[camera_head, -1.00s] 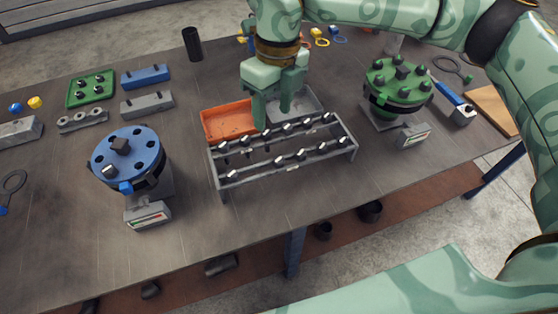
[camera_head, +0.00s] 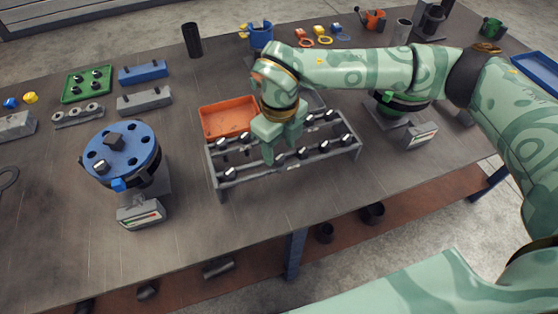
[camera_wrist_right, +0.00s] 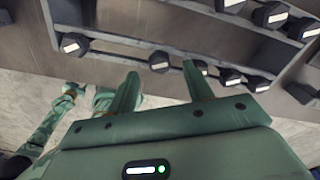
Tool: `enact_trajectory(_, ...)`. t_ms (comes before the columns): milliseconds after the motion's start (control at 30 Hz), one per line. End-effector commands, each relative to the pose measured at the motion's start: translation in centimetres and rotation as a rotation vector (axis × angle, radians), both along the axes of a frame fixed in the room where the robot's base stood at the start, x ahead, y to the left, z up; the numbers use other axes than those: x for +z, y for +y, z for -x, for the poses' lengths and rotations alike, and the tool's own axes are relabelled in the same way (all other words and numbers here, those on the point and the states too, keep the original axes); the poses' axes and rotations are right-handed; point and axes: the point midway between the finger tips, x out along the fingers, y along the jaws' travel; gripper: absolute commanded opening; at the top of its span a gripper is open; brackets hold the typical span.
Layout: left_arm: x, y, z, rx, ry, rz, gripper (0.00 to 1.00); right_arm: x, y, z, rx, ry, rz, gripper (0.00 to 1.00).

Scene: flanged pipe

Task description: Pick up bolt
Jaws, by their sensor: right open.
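Dark bolts with bright ends sit in two rows in a grey metal rack (camera_head: 256,176). A front-row bolt (camera_head: 230,173) is at the rack's left end, and another (camera_head: 302,153) is right of my right gripper. My right gripper (camera_head: 271,154) points down over the front row, its jaws partly hiding the rack. In the right wrist view, my open right gripper (camera_wrist_right: 161,76) has one bolt (camera_wrist_right: 159,62) showing between its fingertips, not clasped. Another bolt (camera_wrist_right: 75,43) lies to the left there. My left gripper is not in view.
An orange tray (camera_head: 228,119) is behind the rack. A blue round flange (camera_head: 122,155) on a stand is to the left; a green one (camera_head: 402,103) is to the right, partly hidden by my arm. Bare tabletop lies in front of the rack.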

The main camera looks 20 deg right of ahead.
Motion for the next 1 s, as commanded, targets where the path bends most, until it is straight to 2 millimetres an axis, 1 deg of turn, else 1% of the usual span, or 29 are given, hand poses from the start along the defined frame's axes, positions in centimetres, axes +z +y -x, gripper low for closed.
enact_trajectory(33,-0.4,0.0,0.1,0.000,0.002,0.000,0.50,-1.2,0.0,0.0,-0.001,0.004,0.000,0.51)
enact_trajectory(100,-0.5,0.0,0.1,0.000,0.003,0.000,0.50,-2.1,0.0,0.0,-0.001,0.003,0.001,0.51)
enact_trajectory(167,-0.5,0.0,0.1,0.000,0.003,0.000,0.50,-2.4,0.0,0.0,-0.001,0.001,0.000,0.51)
enact_trajectory(333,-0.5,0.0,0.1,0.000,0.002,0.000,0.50,-2.3,0.0,0.0,0.000,0.000,0.000,0.51)
enact_trajectory(367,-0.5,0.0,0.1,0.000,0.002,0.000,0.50,-2.3,0.0,0.0,0.000,0.000,0.000,0.45)
enact_trajectory(400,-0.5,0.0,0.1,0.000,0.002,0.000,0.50,-2.3,0.0,0.0,0.000,0.000,0.000,0.34)
enact_trajectory(467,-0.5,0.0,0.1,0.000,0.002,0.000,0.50,-2.3,0.0,0.0,0.000,0.000,0.000,0.18)
enact_trajectory(500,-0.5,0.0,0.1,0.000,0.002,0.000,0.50,-2.3,0.0,0.0,0.000,0.000,0.000,0.06)
enact_trajectory(533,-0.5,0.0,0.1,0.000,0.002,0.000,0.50,-2.3,0.0,0.0,0.000,0.000,0.000,0.00)
enact_trajectory(833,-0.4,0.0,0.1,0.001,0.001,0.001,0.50,-2.2,0.0,0.0,0.000,0.000,0.000,0.00)
enact_trajectory(1000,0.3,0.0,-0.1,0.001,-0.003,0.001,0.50,-1.2,-0.2,-0.3,-0.002,-0.003,0.001,0.00)
